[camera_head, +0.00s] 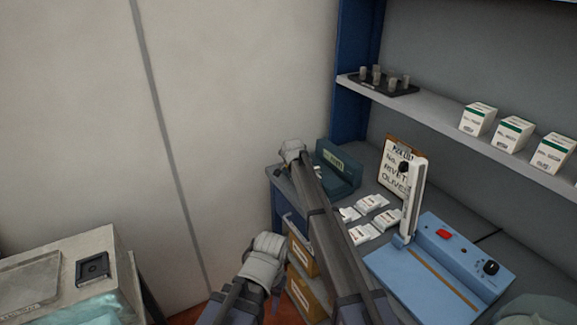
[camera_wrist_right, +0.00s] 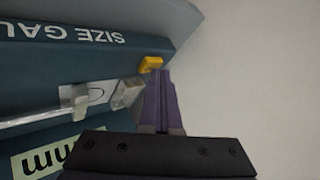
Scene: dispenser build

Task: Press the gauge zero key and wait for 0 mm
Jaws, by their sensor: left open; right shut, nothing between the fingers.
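The teal size gauge (camera_head: 341,172) stands at the back left end of the bench; its green display (camera_head: 333,156) is too small to read. In the right wrist view the gauge (camera_wrist_right: 135,22) appears upside down, with its yellow key (camera_wrist_right: 150,63) at the edge. My right gripper (camera_wrist_right: 158,74) is shut and empty, its tips right at the yellow key; I cannot tell whether they press it. The display (camera_wrist_right: 45,160) shows only "mm" there; the digits are out of sight. My left gripper (camera_head: 245,300) is open and empty, low, in front of the bench.
White packets (camera_head: 365,217), a clipboard sign (camera_head: 400,163) and a blue machine (camera_head: 440,270) with a red button sit on the bench. The shelf above holds a dark tray (camera_head: 378,85) and white-green boxes (camera_head: 478,118). A grey side table (camera_head: 120,270) stands at left.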

